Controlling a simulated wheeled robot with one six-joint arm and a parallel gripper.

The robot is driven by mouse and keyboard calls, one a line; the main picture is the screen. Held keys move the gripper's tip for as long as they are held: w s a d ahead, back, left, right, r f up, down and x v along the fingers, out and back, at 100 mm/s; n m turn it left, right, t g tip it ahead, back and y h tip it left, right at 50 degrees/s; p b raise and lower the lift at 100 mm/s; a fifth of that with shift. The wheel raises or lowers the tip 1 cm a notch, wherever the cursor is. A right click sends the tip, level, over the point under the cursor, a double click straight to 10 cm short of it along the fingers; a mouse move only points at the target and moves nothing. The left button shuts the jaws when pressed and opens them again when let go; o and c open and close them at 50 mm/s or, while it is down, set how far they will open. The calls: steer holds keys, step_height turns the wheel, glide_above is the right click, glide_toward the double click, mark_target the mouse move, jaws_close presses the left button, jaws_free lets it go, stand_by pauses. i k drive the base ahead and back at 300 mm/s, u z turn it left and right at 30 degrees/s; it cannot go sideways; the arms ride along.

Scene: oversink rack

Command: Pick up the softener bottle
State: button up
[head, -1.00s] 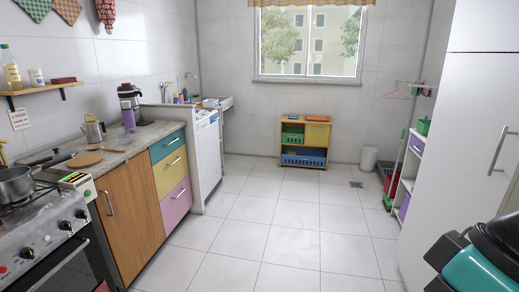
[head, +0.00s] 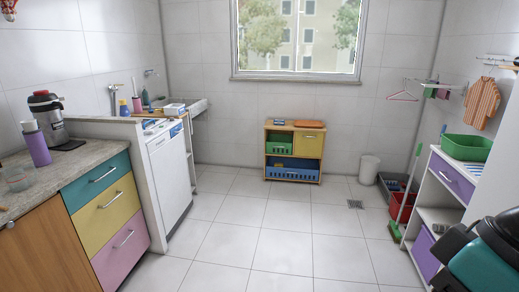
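Several small bottles stand on the left, behind the low partition near the sink. One is a blue bottle with an orange top (head: 124,107), one is a pink container (head: 137,105), and one is a teal-green bottle (head: 146,97). They are too small to tell which, if any, is the softener bottle. Part of my own arm, black and teal, shows at the lower right corner. My gripper itself is not in view, so its state does not show.
The tiled floor (head: 260,235) is clear in the middle. A counter with drawers (head: 105,205) and a white washing machine (head: 170,175) line the left. A wooden cabinet (head: 309,143) stands at the back. A purple-drawered shelf (head: 440,190), broom (head: 397,225) and red crate (head: 402,207) are right.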

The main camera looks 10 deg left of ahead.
mark_target(124, 111)
steer(key=u, duration=0.1)
steer(key=i, duration=4.05)
steer(key=u, duration=0.6)
steer(key=i, duration=1.25)
steer(key=u, duration=1.5)
steer(key=i, duration=0.95)
steer(key=u, duration=1.35)
steer(key=i, duration=0.65)
steer(key=u, duration=0.25)
